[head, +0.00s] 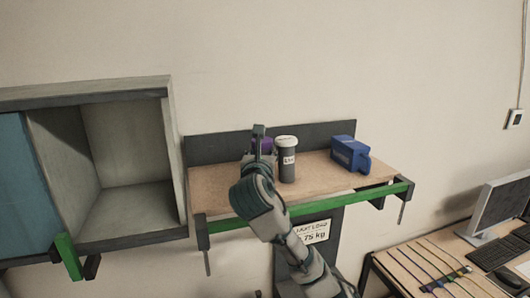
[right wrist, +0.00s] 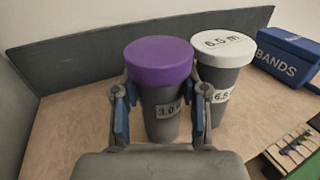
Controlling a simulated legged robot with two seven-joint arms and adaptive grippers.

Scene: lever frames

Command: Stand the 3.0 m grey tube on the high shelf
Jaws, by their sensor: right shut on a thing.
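The grey 3.0 m tube (right wrist: 160,95) has a purple cap and a label reading "3.0". It looks upright, on or just over the wooden board of the high shelf (head: 230,183); contact at its base is hard to tell. In the head view its purple cap (head: 266,144) shows behind my right gripper (head: 261,150), which hides most of the tube. In the right wrist view my right gripper (right wrist: 162,112) has one finger on each side of the tube and is shut on it. My left gripper is out of view.
A white-capped grey 6.5 m tube (head: 287,160) stands close at the right of the 3.0 m tube. A blue BANDS box (head: 350,154) is further right. A grey back panel (head: 220,147) and green front rail (head: 340,201) bound the shelf. Bare board lies at left.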

